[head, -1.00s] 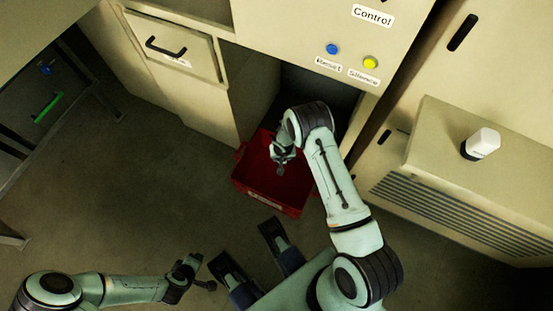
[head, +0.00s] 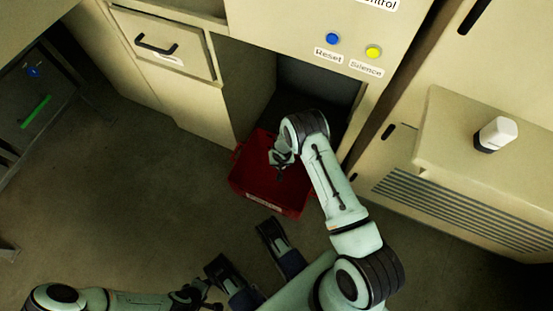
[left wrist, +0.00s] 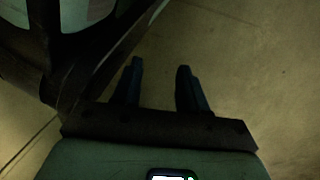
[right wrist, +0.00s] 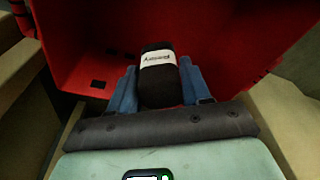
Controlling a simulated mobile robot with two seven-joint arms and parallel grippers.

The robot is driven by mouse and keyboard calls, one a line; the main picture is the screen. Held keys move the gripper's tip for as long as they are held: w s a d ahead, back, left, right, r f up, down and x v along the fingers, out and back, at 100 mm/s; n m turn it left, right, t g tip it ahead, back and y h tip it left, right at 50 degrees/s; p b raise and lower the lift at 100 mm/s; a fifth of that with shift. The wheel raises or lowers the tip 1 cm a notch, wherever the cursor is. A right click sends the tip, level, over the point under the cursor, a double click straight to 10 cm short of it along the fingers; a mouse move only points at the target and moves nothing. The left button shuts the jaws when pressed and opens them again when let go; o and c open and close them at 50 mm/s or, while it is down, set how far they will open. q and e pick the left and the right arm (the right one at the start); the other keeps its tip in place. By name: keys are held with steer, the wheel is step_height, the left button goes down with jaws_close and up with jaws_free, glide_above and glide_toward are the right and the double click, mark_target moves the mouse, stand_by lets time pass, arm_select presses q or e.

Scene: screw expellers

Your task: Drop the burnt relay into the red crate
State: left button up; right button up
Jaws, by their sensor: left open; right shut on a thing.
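The red crate (head: 250,190) sits on the floor partly in the opening under the control cabinet. In the right wrist view its red wall (right wrist: 90,40) fills the space ahead. My right gripper (right wrist: 158,85) is shut on the relay (right wrist: 158,88), a black body with a white label reading "Relay". In the head view my right gripper (head: 280,172) is over the crate; the relay cannot be made out there. My left gripper (left wrist: 160,75) is open and empty over bare floor; in the head view it is low at the left (head: 205,297).
The cabinet has a blue Reset button (head: 333,39) and a yellow Silence button (head: 373,51). A white bottle-like item with a dark base (head: 495,134) stands on the beige unit at right. A drawer with a black handle (head: 157,46) is at upper left. Floor left of the crate is clear.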

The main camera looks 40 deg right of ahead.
steer(key=o, duration=1.1)
steer(key=shift+o, duration=0.2)
steer(key=shift+r, duration=0.1)
steer(key=r+p, duration=0.1)
steer(key=r, duration=0.2)
steer(key=r+p, duration=0.1)
steer(key=r, duration=0.2)
steer(key=s+r+p, duration=0.1)
steer(key=r, duration=0.2)
steer(key=shift+a+r+p, duration=0.2)
steer(key=shift+a+p, duration=0.1)
steer(key=shift+a, duration=0.1)
arm_select(q)
steer(key=w+d+r+t+p, duration=0.1)
steer(key=w+d+r+t, duration=0.1)
steer(key=w+r, duration=0.3)
step_height(320, 180, up, 2)
steer(key=shift+r+m, duration=0.1)
steer(key=shift+m, duration=0.2)
arm_select(e)
steer(key=r, duration=0.3)
steer(key=shift+s+a+r, duration=0.15)
steer(key=shift+s+r, duration=0.2)
